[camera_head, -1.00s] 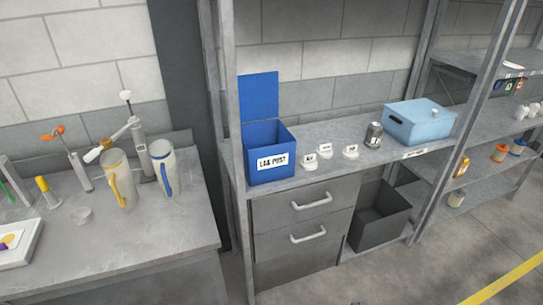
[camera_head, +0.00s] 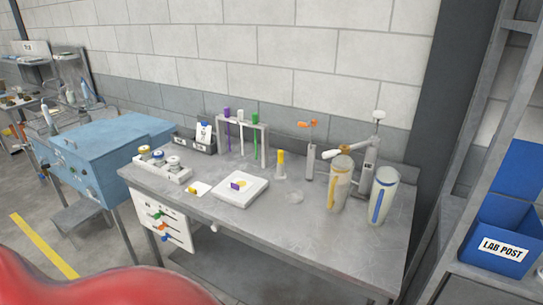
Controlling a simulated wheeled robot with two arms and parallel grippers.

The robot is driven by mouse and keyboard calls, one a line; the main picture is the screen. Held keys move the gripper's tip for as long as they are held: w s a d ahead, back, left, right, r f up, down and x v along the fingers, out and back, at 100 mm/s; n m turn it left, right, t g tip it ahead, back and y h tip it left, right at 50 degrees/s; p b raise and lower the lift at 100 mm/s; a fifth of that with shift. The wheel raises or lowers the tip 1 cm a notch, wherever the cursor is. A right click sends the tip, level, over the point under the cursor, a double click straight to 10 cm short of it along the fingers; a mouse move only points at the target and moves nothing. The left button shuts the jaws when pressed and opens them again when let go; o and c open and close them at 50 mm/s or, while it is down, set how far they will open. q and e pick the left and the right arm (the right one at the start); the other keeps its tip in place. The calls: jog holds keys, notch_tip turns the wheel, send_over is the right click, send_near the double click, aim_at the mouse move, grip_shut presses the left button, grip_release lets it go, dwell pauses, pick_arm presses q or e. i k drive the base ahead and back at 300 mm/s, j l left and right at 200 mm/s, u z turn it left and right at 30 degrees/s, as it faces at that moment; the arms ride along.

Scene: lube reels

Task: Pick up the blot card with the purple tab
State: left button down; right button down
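A white square slab (camera_head: 254,197) lies on the grey bench (camera_head: 290,215), and on it is a small purple patch with yellow beside it (camera_head: 238,186). This may be the blot card with the purple tab, but it is too small to be sure. A small white card with a yellow mark (camera_head: 198,189) lies to its left. A rack (camera_head: 262,131) behind holds upright sticks with purple, white and green tops; the purple top (camera_head: 227,113) is at its left. Neither gripper is in view.
Two pale jugs, one with a yellow stripe (camera_head: 340,183) and one with a blue stripe (camera_head: 382,196), stand at the bench's right. A tray of round pots (camera_head: 163,169) is at the left. A blue cabinet (camera_head: 95,150) stands further left. The bench's front middle is clear.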

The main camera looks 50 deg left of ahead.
aim_at(240, 183)
jog(key=u, duration=1.75)
jog(key=i+j+z, duration=0.15)
jog(key=j, duration=0.15)
jog(key=i+j+z, duration=0.1)
jog(key=j, duration=0.25)
jog(key=i+j+z, duration=0.15)
jog(key=j, duration=0.2)
jog(key=i+j+z, duration=0.15)
jog(key=j, duration=0.2)
